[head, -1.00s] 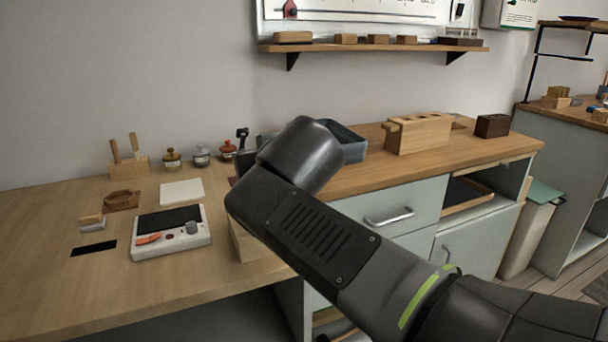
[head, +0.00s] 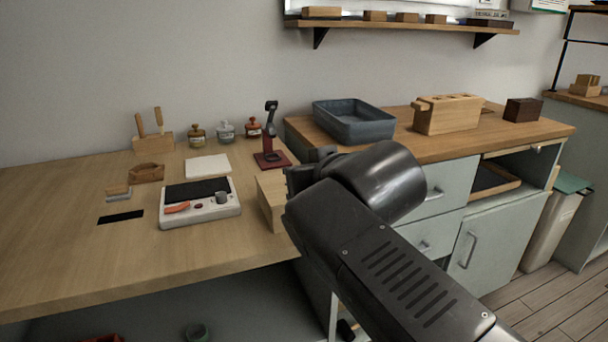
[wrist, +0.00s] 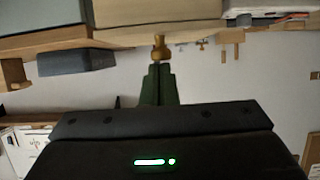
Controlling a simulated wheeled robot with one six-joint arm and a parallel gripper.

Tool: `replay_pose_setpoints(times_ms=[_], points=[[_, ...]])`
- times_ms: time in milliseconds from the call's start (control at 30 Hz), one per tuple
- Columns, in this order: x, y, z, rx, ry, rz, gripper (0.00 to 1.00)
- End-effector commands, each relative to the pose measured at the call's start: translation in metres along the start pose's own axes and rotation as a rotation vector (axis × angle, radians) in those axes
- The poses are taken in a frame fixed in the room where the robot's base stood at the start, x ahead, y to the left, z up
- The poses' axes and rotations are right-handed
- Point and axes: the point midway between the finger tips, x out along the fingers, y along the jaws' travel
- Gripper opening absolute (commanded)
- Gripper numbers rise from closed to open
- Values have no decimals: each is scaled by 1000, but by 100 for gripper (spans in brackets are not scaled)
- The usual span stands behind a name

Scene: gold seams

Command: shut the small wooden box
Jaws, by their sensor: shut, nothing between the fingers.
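The small wooden box (head: 269,204) is pale wood and stands at the right end of the low bench, near the front edge. My arm hides its right part in the head view. I cannot tell there how far its lid is open. In the wrist view a pale wooden face (wrist: 120,37), probably the box, lies along the top with a brass knob (wrist: 160,50) at its edge. My gripper (wrist: 158,70) has its dark green fingers together, empty, with the tips close to the knob. I cannot tell whether they touch it.
A white device (head: 200,211), a white pad (head: 208,166) and a red stand (head: 271,158) are on the low bench. A blue-grey tray (head: 354,122) and a slotted wooden block (head: 447,114) stand on the higher counter. The bench front left is clear.

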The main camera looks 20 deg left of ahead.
Motion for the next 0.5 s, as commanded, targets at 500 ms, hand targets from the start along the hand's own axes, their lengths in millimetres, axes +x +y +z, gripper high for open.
replay_pose_setpoints(times_ms=[500], points=[[8,0,25,6,-44,1,0]])
